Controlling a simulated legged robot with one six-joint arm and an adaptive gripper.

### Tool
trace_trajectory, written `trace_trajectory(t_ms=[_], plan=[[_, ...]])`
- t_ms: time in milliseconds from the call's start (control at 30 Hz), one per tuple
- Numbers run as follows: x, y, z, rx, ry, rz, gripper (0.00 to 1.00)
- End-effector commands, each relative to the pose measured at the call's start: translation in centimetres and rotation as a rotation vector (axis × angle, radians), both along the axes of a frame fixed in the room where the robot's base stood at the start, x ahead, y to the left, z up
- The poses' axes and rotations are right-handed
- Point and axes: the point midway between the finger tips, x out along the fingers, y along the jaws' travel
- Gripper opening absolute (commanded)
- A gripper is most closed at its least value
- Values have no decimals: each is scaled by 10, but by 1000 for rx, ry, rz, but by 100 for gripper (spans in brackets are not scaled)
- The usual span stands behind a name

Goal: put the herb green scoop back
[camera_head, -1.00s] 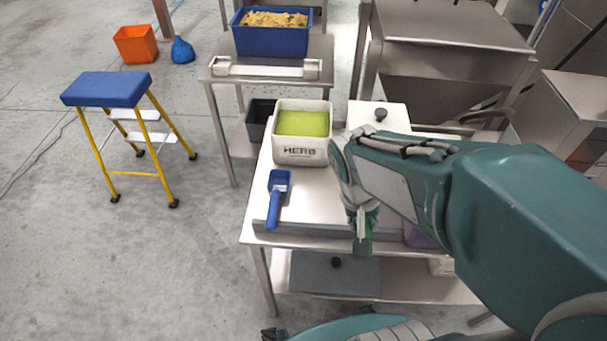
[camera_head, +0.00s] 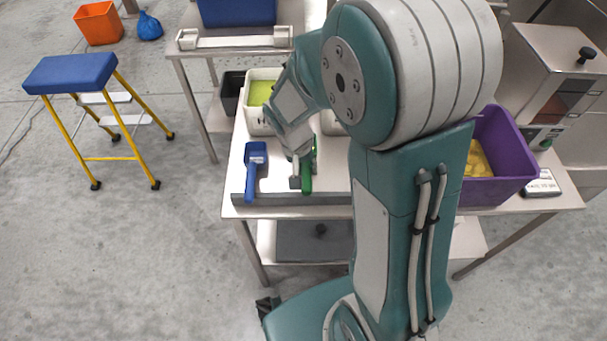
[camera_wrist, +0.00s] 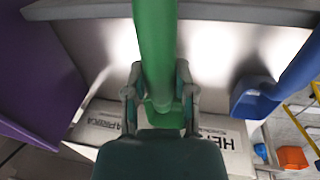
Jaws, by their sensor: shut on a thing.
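My gripper (camera_head: 301,168) is shut on the green scoop (camera_head: 307,182), low over the steel table, right of the blue scoop (camera_head: 254,172). In the wrist view the green scoop's handle (camera_wrist: 155,45) runs up from between my gripper's fingers (camera_wrist: 158,95); its lower part is hidden by my gripper. The white HERB bin (camera_head: 257,124), with green contents, stands just behind my gripper, partly hidden by it. Its lettered wall also shows in the wrist view (camera_wrist: 230,150). I cannot tell whether the green scoop touches the tabletop.
A grey rail (camera_head: 285,199) runs along the table's front edge. A PAPRIKA bin (camera_wrist: 100,122) stands beside the HERB bin. A purple bin (camera_head: 497,150) with yellow contents is at the right. The blue-topped step stool (camera_head: 70,72) is on the floor at left.

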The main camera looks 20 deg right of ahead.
Motion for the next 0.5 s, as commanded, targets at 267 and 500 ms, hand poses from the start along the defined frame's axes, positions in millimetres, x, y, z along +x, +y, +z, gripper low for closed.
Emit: trace_trajectory(t_ms=[267, 500], plan=[[4, 4, -33, -2, 3, 1, 0], [5, 4, -36, -1, -1, 0, 0]])
